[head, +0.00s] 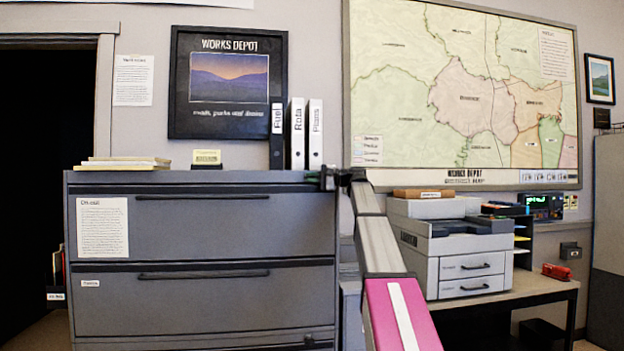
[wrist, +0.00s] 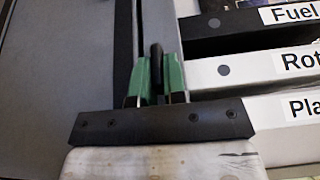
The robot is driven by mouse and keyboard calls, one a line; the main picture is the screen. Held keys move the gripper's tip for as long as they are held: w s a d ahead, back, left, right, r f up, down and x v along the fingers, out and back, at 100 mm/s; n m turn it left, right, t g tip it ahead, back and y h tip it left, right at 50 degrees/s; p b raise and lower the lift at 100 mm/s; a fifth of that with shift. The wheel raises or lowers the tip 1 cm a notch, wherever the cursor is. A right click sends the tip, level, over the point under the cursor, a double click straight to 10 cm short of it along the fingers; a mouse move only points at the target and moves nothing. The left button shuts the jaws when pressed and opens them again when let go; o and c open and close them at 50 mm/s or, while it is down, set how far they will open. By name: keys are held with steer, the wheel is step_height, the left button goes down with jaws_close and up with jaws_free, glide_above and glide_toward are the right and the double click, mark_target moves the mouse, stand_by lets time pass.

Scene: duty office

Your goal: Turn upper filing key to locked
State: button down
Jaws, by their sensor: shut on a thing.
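The grey filing cabinet (head: 215,225) stands at the left in the head view, with an upper drawer and a lower drawer. My gripper (head: 328,178) is at the cabinet's top right corner. In the wrist view my gripper (wrist: 158,78) has green fingers shut on a small dark upright piece, which looks like the upper filing key (wrist: 156,62). The lock face and the angle of the key are hidden, so I cannot tell whether it is at locked. The key does not show in the head view, where my gripper covers that corner.
Black and white binders (head: 297,135) stand on the cabinet top, close to my gripper. Papers (head: 125,163) and a small card stand (head: 206,158) are also on top. A printer (head: 450,250) is on the desk at right. A dark doorway (head: 40,180) is at left.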

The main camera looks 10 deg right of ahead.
steer(key=c, duration=1.2)
jaws_free()
steer(key=v, duration=1.1)
steer(key=shift+a+f, duration=0.1)
